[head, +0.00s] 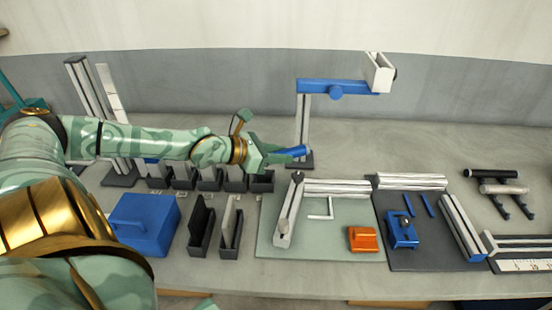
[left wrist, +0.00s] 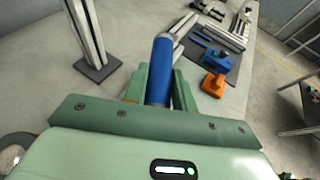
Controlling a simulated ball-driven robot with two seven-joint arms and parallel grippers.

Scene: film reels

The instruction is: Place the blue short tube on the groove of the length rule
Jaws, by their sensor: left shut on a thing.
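My left gripper (head: 276,154) is shut on the blue short tube (head: 294,151), which sticks out to the right from the jaws above the table. In the left wrist view, the blue tube (left wrist: 161,62) stands between the two green fingers of my left gripper (left wrist: 160,88), its far end free. The length rule (head: 524,265), a pale strip with marks in a dark frame, lies at the right edge of the head view and is partly cut off. Its groove is too small to make out. My left gripper is far to the left of it. My right gripper is not in view.
A blue-armed stand (head: 304,125) rises just behind the tube. Several dark holders line up below my left arm. A green mat (head: 270,240) and a dark mat (head: 400,262) bear rails, an orange block (head: 363,239) and a blue clamp (head: 402,230). Black and white tubes rest on a rack (head: 515,203).

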